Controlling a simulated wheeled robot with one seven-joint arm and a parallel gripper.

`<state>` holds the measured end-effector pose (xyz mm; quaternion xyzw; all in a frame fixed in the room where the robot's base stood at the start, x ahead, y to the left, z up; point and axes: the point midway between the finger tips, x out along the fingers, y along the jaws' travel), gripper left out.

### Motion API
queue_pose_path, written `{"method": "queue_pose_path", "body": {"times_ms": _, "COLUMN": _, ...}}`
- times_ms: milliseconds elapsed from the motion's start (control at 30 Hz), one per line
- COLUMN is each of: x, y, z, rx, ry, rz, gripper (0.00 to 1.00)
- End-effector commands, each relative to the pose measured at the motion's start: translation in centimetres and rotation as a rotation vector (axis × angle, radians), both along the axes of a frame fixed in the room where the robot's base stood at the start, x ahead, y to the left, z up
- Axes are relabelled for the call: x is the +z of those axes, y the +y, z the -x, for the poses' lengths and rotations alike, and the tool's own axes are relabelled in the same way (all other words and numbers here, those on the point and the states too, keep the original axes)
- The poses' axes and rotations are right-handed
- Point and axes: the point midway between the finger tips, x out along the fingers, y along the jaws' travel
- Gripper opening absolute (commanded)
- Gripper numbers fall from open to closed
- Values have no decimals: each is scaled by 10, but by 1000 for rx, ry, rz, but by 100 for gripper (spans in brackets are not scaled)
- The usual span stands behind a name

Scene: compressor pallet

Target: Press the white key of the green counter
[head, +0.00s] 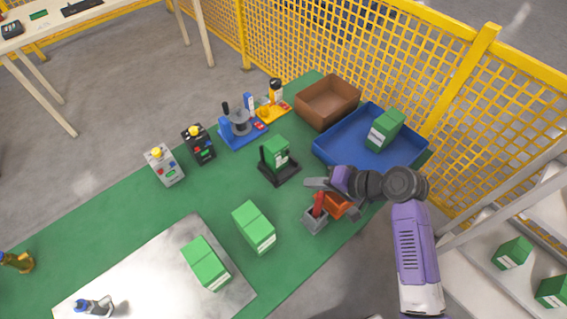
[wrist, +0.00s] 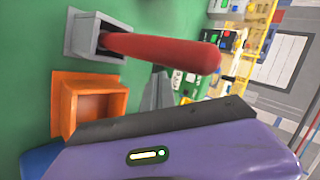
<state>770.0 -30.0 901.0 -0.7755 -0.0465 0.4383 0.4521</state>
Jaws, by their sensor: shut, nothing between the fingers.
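No green counter with a white key can be made out for certain. A green block with a white label (head: 276,153) stands in a black holder on the green table; I cannot tell whether it has a key. A small green item (head: 39,15) lies on the far table, too small to read. My gripper (head: 316,184) is shut and empty above the green table, just right of the black holder and near the red handle. In the wrist view my grey fingers (wrist: 158,90) show behind the red handle, and a green thing with white marks is partly hidden beyond them.
A red handle (wrist: 165,50) rises from a grey socket (wrist: 84,38) beside an orange box (wrist: 90,100). A blue tray (head: 335,152), a brown bin (head: 327,101) and button boxes (head: 163,165) stand around. Green cartons (head: 254,228) stand nearer.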

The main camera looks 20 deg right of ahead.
Motion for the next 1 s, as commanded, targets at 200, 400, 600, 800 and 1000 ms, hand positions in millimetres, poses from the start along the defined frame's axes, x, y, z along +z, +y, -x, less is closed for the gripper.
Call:
{"method": "queue_pose_path", "body": {"times_ms": 200, "x": -4, "y": 8, "z": 11, "rx": 27, "ry": 47, "rz": -25, "gripper": 0}}
{"method": "queue_pose_path", "body": {"times_ms": 400, "x": -4, "y": 8, "z": 11, "rx": 24, "ry": 47, "rz": -25, "gripper": 0}}
{"method": "queue_pose_path", "body": {"times_ms": 600, "x": -5, "y": 9, "z": 8, "rx": 25, "ry": 46, "rz": -24, "gripper": 0}}
{"method": "queue_pose_path", "body": {"times_ms": 800, "x": -6, "y": 14, "z": -10, "rx": 25, "ry": 43, "rz": -24, "gripper": 0}}
{"method": "queue_pose_path", "body": {"times_ms": 1000, "x": -7, "y": 23, "z": -36, "rx": 26, "ry": 44, "rz": -24, "gripper": 0}}
